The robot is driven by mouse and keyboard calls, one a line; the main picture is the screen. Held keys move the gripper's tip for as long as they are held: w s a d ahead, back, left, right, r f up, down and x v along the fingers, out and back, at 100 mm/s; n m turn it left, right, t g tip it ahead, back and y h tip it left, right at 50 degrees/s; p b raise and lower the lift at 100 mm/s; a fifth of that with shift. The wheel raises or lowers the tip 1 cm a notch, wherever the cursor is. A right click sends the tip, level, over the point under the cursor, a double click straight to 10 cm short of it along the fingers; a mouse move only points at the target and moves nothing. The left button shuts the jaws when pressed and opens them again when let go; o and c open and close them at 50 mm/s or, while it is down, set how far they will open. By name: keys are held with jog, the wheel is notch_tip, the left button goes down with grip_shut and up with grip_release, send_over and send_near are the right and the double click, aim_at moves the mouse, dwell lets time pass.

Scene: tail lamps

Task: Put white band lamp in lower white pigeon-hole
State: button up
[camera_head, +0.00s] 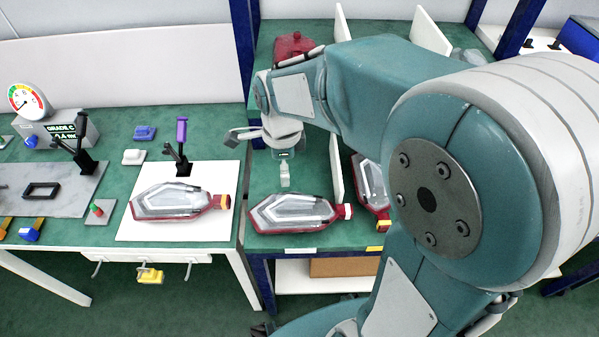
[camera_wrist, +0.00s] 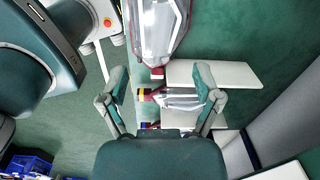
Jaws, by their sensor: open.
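In the head view, a clear lamp with red trim (camera_head: 292,214) lies in the left bay of the green-topped rack. Its right-hand end looks white-banded. A white label (camera_head: 300,250) is on the rack edge below it. My gripper (camera_head: 262,153) is open and empty above and behind this lamp, apart from it. In the wrist view, my gripper (camera_wrist: 160,88) shows both fingers spread wide. A clear lamp (camera_wrist: 158,30) lies beyond the fingertips there, its red end toward me. Which opening is the lower white pigeon-hole is unclear.
Another lamp (camera_head: 371,182) lies right of the white divider (camera_head: 337,180), partly behind my arm. A red lamp (camera_head: 293,46) sits at the back. A yellow label (camera_head: 378,250) marks the right bay.

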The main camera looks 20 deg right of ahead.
jog(key=s+d+r+n+t, duration=0.1)
jog(key=s+r+n+t, duration=0.1)
jog(key=s+r+n, duration=0.2)
jog(key=s+d+r+n+t, duration=0.2)
jog(key=s+r+n, duration=0.3)
jog(key=s+n, duration=0.4)
jog(key=shift+s+r+n+t, duration=0.15)
jog(key=shift+s+n+t, duration=0.4)
jog(key=shift+n, duration=3.15)
jog(key=shift+w+d, duration=0.1)
jog(key=shift+w, duration=0.05)
